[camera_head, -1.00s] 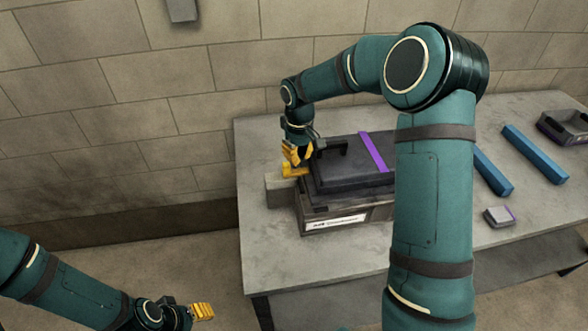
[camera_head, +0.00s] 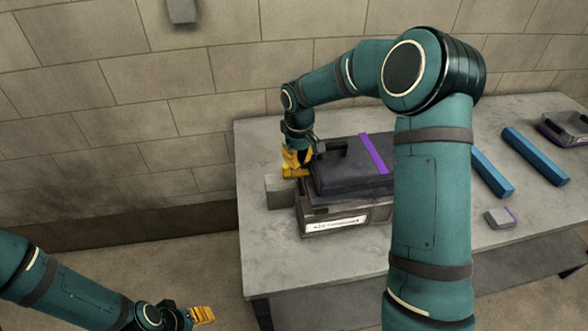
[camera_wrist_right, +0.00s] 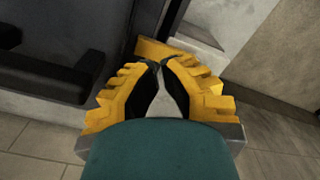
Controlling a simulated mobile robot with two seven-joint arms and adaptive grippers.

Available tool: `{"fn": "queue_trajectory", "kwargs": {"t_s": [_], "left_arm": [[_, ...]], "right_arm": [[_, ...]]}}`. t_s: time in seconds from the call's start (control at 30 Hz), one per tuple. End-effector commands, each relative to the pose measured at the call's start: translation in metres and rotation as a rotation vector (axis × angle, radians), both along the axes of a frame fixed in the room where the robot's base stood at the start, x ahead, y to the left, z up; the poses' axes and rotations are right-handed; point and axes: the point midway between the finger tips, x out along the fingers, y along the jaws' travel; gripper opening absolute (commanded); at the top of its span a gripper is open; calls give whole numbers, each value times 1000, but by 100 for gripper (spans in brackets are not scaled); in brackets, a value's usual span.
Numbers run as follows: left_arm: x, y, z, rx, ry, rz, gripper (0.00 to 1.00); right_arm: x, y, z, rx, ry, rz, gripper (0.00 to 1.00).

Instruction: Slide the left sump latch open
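The dark sump box (camera_head: 345,172) with a black handle and purple stripe sits on the table. A yellow latch (camera_head: 292,173) is at its left side; it also shows in the wrist view (camera_wrist_right: 160,47) just past my fingertips. My right gripper (camera_head: 297,160) points down at the latch; in the wrist view its fingertips (camera_wrist_right: 161,63) come together at the latch's near edge. I cannot see any of the latch between them. My left gripper (camera_head: 203,314) hangs low at the left, away from the table; its finger gap cannot be made out.
A grey block (camera_head: 280,192) stands left of the box. Blue bars (camera_head: 535,155), a small grey block (camera_head: 500,218) and a grey tray (camera_head: 568,130) lie at the right of the table (camera_head: 262,240). My right arm hides part of the box.

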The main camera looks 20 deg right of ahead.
Motion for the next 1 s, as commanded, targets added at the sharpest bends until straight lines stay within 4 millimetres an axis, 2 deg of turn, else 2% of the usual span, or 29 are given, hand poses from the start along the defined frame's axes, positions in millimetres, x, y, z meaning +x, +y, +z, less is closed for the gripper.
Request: {"fn": "queue_trajectory", "kwargs": {"t_s": [1.0], "left_arm": [[0,0,1,0,0,0,53]], "right_arm": [[6,22,0,0,0,0,0]]}}
